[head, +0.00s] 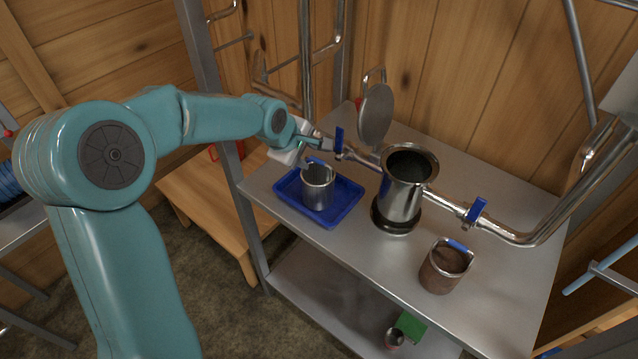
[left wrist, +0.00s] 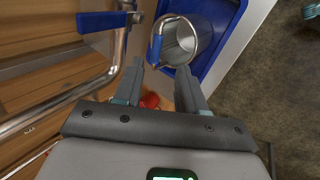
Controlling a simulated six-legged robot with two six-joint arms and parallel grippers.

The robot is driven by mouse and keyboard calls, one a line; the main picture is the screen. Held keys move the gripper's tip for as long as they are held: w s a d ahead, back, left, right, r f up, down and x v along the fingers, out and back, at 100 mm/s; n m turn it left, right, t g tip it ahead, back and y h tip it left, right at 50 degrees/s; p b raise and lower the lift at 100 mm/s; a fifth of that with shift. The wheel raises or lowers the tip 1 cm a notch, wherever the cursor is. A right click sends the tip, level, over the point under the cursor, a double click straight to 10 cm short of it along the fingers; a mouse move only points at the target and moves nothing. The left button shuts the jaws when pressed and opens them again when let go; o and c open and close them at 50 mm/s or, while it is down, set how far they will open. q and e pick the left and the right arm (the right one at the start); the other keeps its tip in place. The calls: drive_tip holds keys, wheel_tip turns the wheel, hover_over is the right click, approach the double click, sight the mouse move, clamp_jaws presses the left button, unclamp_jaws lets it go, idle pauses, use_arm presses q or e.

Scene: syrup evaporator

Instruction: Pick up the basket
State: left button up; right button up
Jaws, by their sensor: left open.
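A small silver metal basket or pail (head: 319,194) with a looped wire handle and blue grip stands upright in a blue tray (head: 341,213). It also shows in the left wrist view (left wrist: 184,42), with its blue grip (left wrist: 155,47) just beyond my fingertips. My left gripper (head: 315,146) is at the back left of the tray, close to the handle. In the left wrist view the gripper (left wrist: 161,68) is open, its two fingers apart with nothing held between them. A second, brown vessel with a blue grip (head: 445,267) stands at the table's front right. My right gripper is out of view.
A tall steel cylinder (head: 403,190) stands mid-table on a dark base, its round lid (head: 376,115) raised behind. A pipe with blue valve levers (head: 475,211) runs along the back, one lever (head: 339,140) beside my gripper. The metal tabletop (head: 350,249) is clear at front.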

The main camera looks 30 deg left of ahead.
sight(316, 159)
use_arm(q)
drive_tip(key=shift+x, duration=0.95)
drive_tip(key=shift+w+f, duration=0.1)
drive_tip(key=shift+f, duration=0.1)
drive_tip(key=p+x, duration=0.2)
drive_tip(key=x, duration=0.2)
drive_tip(key=shift+w+f+p, duration=0.1)
drive_tip(key=shift+w+p, duration=0.25)
drive_tip(key=shift+w, duration=0.05)
drive_tip(key=shift+w+f, duration=0.15)
drive_tip(key=shift+f, duration=0.05)
drive_tip(key=shift+w+f, duration=0.1)
clamp_jaws()
